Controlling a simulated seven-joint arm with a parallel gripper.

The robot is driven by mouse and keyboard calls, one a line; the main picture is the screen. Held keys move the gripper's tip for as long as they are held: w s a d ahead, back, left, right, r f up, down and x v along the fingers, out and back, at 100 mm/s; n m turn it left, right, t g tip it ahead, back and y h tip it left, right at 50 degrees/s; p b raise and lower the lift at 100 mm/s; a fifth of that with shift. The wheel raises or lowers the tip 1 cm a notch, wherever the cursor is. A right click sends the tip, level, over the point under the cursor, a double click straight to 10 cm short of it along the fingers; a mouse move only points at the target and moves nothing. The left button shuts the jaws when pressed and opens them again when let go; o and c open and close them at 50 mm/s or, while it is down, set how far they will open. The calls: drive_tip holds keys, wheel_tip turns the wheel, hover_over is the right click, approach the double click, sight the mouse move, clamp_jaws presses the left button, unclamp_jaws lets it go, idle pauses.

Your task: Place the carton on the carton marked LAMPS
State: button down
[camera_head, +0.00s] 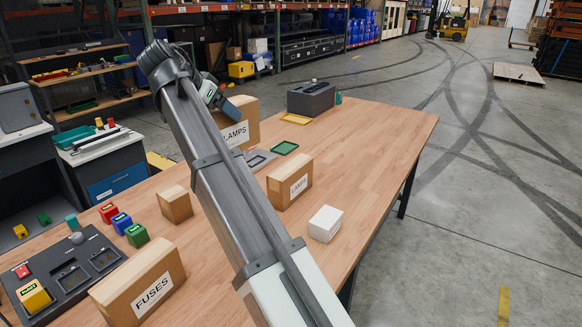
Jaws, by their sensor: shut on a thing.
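My gripper (229,108) shows only in part at the far left of the table, past my arm. It overlaps the upper part of a large brown carton (247,111) whose visible label reads LAMPS. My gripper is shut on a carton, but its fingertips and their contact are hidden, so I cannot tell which. A brown carton (279,187) nearer to me has a label that looks like LAMPS or CLAMPS. A carton marked FUSES (121,302) stands at the front left. A small plain carton (175,206) stands left of my arm.
A white box (325,224) stands near the right table edge. Colored blocks (122,223) and a dark panel (68,272) are at the left. A green tray (285,148), yellow tray (297,119) and dark case (311,97) are farther back. The right side of the table (375,145) is clear.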

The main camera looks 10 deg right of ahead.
drive_tip(key=w+d+f+m+g+h, duration=0.1)
drive_tip(key=w+d+m, duration=0.1)
drive_tip(key=w+d, duration=0.75)
drive_tip(key=w+d+f+m+g+h, duration=0.15)
drive_tip(key=w+d, duration=0.45)
drive_tip(key=d, duration=0.6)
wheel_tip(320, 180, down, 13)
drive_tip(key=y, duration=0.1)
drive_tip(key=shift+a+r, duration=0.15)
drive_tip(key=shift+a, duration=0.15)
drive_tip(key=shift+s, duration=0.15)
unclamp_jaws()
drive_tip(key=shift+f, duration=0.2)
drive_tip(key=v, duration=1.2)
drive_tip(key=shift+r, duration=0.15)
